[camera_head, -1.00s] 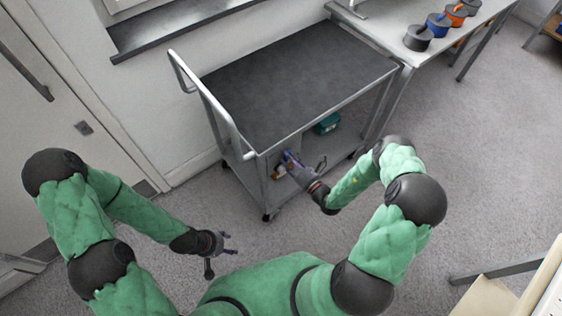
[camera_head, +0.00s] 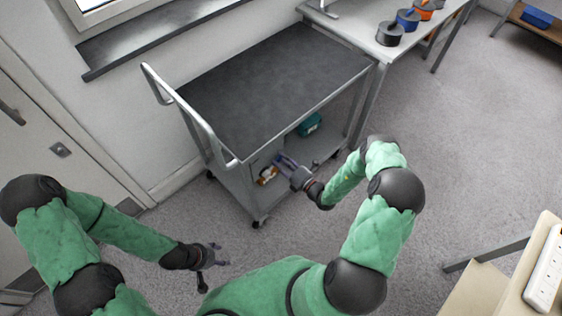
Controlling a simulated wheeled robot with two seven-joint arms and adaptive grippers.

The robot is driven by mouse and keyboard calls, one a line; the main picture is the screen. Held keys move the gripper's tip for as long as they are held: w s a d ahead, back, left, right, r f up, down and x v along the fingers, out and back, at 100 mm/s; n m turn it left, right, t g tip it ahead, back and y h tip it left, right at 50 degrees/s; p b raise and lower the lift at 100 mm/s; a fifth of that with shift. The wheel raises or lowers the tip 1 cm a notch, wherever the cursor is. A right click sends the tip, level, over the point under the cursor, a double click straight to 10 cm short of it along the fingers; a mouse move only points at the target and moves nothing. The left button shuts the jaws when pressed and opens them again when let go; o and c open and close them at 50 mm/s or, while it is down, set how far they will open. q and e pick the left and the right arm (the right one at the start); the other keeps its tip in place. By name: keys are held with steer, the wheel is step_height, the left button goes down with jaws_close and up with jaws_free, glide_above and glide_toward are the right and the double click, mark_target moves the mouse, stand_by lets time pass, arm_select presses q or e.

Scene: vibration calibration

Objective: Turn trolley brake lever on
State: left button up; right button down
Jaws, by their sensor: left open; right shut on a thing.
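The grey trolley (camera_head: 275,84) has a dark top, a bent push handle (camera_head: 185,105) at its left end and a lower shelf. An orange-and-white part (camera_head: 267,175) shows low at its near end; I cannot make out the brake lever's shape. My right gripper (camera_head: 282,162) reaches in under the top at the near side, close to that part. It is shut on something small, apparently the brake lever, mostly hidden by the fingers. My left gripper (camera_head: 219,254) is open and empty, low over the floor, left of and apart from the trolley.
A teal box (camera_head: 309,125) sits on the trolley's lower shelf. A table (camera_head: 352,24) with several coloured round weights stands behind right. The door and wall are at left. A bench with a white power strip (camera_head: 545,268) is at right. Carpet between is clear.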

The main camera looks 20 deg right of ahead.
steer(key=shift+d+f, duration=0.1)
stand_by(0.4)
steer(key=c, duration=0.8)
jaws_free()
steer(key=shift+c, duration=0.2)
steer(key=v, duration=1.2)
